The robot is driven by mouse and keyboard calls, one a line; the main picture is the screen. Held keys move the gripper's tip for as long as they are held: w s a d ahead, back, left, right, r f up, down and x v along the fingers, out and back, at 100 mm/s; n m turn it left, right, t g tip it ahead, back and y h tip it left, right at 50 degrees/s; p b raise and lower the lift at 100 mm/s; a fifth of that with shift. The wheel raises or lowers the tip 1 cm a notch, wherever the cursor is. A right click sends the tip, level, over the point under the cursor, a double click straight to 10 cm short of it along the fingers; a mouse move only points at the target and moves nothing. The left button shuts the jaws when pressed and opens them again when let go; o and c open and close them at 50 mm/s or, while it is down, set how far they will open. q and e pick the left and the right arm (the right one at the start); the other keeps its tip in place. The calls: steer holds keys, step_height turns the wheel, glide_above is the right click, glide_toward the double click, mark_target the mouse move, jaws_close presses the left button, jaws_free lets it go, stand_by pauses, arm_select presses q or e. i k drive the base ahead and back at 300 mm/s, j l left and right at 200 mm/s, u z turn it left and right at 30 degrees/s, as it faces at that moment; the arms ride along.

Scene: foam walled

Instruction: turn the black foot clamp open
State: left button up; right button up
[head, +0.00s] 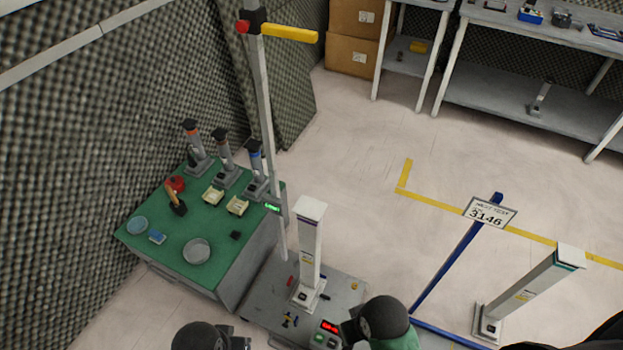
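A white column (309,245) stands upright on a grey base plate (262,300) at the lower middle of the head view. At the right of its foot is a small black piece (325,297), which may be the black foot clamp; it is too small to tell whether it is open or shut. Dark rounded parts of my arms show at the bottom edge, near the plate. Neither gripper's fingertips can be seen.
A green-topped table (150,222) with several tools and upright devices stands left of the plate. A tall post with a yellow arm (289,34) rises behind it. A blue stand holds a sign (489,213) at the right, beside a tilted white column (530,290). Open floor lies behind.

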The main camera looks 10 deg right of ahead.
mark_target(324, 298)
steer(key=k+l, duration=0.15)
steer(key=k, duration=0.3)
steer(key=k+l+z, duration=0.1)
steer(key=k, duration=0.3)
steer(key=k+l, duration=0.2)
steer(key=k, duration=0.25)
